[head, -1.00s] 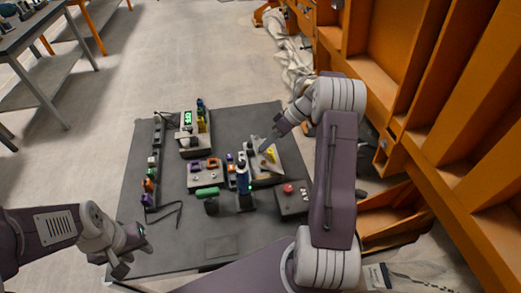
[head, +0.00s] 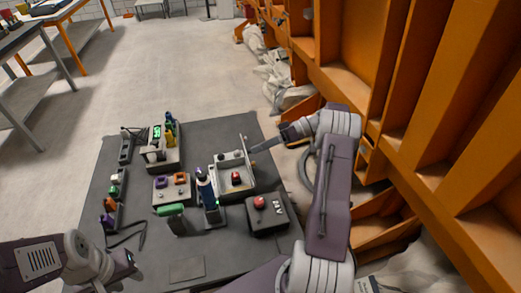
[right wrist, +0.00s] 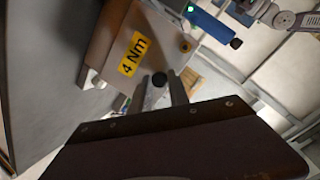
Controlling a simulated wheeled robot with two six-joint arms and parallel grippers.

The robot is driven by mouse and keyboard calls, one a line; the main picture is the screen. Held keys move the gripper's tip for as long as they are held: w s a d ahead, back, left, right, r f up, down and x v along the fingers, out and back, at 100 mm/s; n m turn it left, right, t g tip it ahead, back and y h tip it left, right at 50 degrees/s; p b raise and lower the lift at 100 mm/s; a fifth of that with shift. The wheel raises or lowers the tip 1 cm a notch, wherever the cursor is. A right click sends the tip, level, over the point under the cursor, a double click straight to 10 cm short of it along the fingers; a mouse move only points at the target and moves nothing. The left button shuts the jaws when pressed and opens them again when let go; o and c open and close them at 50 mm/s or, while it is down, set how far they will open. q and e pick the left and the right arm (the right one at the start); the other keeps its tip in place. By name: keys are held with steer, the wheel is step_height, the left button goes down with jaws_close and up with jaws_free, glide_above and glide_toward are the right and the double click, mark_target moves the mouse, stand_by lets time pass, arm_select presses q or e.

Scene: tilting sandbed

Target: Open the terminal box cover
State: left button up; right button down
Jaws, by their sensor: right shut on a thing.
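The grey terminal box (head: 217,193) stands on the dark table in the head view, and a red part (head: 236,177) shows inside it. Its thin cover (head: 246,152) stands steeply raised at the box's right side. My right gripper (head: 258,147) is at the cover's outer face. In the right wrist view, the cover (right wrist: 172,45) bears a yellow "4 Nm" label (right wrist: 133,54), and my right gripper's fingers (right wrist: 160,88) are shut on a dark knob (right wrist: 158,80). My left gripper (head: 122,264) hangs at the lower left, away from the box; its finger gap is unclear.
A blue-and-dark upright tool (head: 207,190) stands close in front of the box. A dark box with a red button (head: 259,202) sits to its right. A green-handled item (head: 171,210) and a display unit (head: 156,133) stand left. Orange steel framing (head: 390,120) closes the right side.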

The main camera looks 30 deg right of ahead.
arm_select(q)
steer(key=shift+s+d+f, duration=0.1)
steer(key=shift+d+f, duration=0.15)
steer(key=shift+d, duration=0.05)
arm_select(e)
steer(key=shift+s+d+f, duration=0.2)
steer(key=shift+d+f, duration=0.1)
steer(key=shift+f, duration=0.2)
steer(key=c, duration=1.3)
jaws_free()
arm_select(q)
steer(key=shift+d, duration=0.1)
arm_select(e)
steer(key=shift+o, duration=0.3)
steer(key=shift+w+f, duration=0.1)
steer(key=shift+w, duration=0.1)
steer(key=shift+s, duration=0.1)
arm_select(q)
steer(key=shift+r, duration=0.1)
arm_select(e)
steer(key=v, duration=0.9)
